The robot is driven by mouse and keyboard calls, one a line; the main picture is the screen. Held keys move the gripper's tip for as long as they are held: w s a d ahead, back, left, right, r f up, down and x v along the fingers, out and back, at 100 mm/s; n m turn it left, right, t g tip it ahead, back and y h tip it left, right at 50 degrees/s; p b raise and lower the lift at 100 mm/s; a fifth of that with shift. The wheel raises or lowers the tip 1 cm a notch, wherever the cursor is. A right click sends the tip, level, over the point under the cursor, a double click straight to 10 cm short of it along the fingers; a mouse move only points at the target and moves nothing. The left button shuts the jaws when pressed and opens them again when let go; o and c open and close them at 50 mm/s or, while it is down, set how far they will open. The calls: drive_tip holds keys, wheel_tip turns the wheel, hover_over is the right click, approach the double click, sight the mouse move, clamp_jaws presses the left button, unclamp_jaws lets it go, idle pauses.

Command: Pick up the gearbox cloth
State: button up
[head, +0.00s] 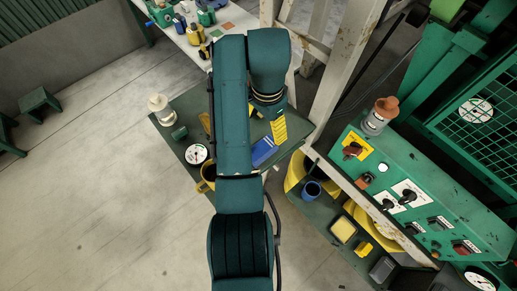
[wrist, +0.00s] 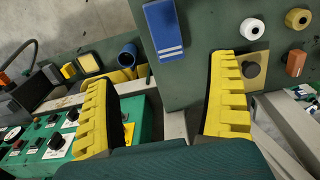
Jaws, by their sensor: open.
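A flat blue rectangle with white stripes near one end, which looks like the folded cloth, lies on the dark green table (head: 185,105). It shows at the top of the wrist view (wrist: 163,30) and right of my arm in the head view (head: 263,151). My gripper (wrist: 160,72) has two yellow ribbed fingers spread wide apart with nothing between them. In the wrist view the cloth lies beyond the fingertips, between their lines. In the head view my arm covers much of the table and part of the gripper.
A white-topped lamp (head: 159,108) and a gauge (head: 196,154) stand left. A green control panel (head: 420,195) is right.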

drive_tip(key=b, duration=0.5)
hover_over(262, 148)
drive_tip(key=f, duration=0.8)
drive_tip(key=shift+s+d+f, duration=0.1)
drive_tip(key=shift+s+d, duration=0.05)
drive_tip(key=shift+d, duration=0.2)
drive_tip(key=shift+f+p, duration=0.15)
drive_tip(key=shift+p, duration=0.85)
drive_tip(key=f, duration=0.2)
drive_tip(key=f+p, duration=0.1)
drive_tip(key=f, duration=0.1)
drive_tip(key=f+p, duration=0.1)
drive_tip(key=f, duration=0.1)
drive_tip(key=shift+w+a+f, duration=0.2)
drive_tip(key=shift+a+f, duration=0.1)
drive_tip(key=c, duration=1.3)
wheel_tip(262, 148, up, 10)
drive_tip(key=shift+b, duration=0.75)
drive_tip(key=o, duration=0.5)
drive_tip(key=c, duration=0.3)
drive_tip(key=shift+c, duration=0.2)
